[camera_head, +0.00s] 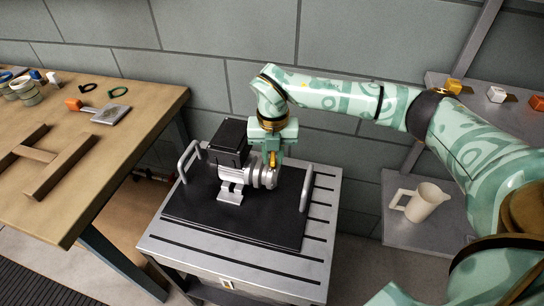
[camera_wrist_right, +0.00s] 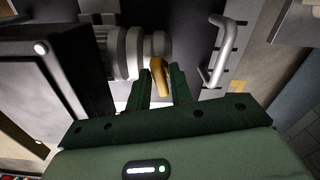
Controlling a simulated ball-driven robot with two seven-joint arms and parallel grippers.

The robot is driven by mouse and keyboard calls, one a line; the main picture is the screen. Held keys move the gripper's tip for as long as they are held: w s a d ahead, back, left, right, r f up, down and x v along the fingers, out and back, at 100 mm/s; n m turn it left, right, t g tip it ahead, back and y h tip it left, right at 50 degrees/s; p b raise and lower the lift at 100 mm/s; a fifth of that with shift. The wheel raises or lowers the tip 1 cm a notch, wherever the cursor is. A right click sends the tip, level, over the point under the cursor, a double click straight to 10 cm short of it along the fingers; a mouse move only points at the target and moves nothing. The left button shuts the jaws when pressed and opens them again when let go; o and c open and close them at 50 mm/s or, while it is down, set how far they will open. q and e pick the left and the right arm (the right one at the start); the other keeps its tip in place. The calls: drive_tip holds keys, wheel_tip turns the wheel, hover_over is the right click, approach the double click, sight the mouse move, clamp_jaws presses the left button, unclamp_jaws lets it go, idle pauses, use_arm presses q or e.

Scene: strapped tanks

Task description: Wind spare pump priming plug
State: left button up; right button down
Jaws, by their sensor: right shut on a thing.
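The spare pump (camera_head: 232,189) is a light grey casting with a black box-shaped motor (camera_head: 229,136), standing on a black mat (camera_head: 202,212) on a metal cart. My right gripper (camera_head: 271,151) reaches down from above onto the pump's right end. It is shut on the yellow priming plug (camera_head: 273,159), at the top of the round pump head. In the right wrist view the plug (camera_wrist_right: 157,70) shows as a yellow piece between the dark green fingers (camera_wrist_right: 164,88), against the pump's grey rings (camera_wrist_right: 125,50). The plug's lower end and its seat are hidden. My left gripper is not in view.
The cart (camera_head: 318,240) has upright handles left (camera_head: 187,160) and right (camera_head: 307,188) of the pump. A wooden bench (camera_head: 150,95) with rings, tools and a wooden frame stands left. A white jug (camera_head: 425,202) stands on a low shelf at right; small blocks (camera_head: 496,95) lie above.

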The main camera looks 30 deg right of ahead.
sight(273, 155)
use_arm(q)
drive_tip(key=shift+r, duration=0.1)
use_arm(e)
drive_tip(key=shift+r+m+p, duration=0.2)
drive_tip(key=shift+m+p, duration=0.4)
drive_tip(key=shift+p, duration=0.05)
drive_tip(key=shift+f+m+p, duration=0.1)
drive_tip(key=shift+m+p, duration=0.45)
drive_tip(key=shift+m, duration=0.15)
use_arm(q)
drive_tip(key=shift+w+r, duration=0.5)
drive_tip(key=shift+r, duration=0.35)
use_arm(e)
drive_tip(key=c, duration=1.4)
unclamp_jaws()
drive_tip(key=shift+f, duration=0.15)
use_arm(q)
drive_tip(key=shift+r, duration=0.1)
use_arm(e)
drive_tip(key=shift+o, duration=0.2)
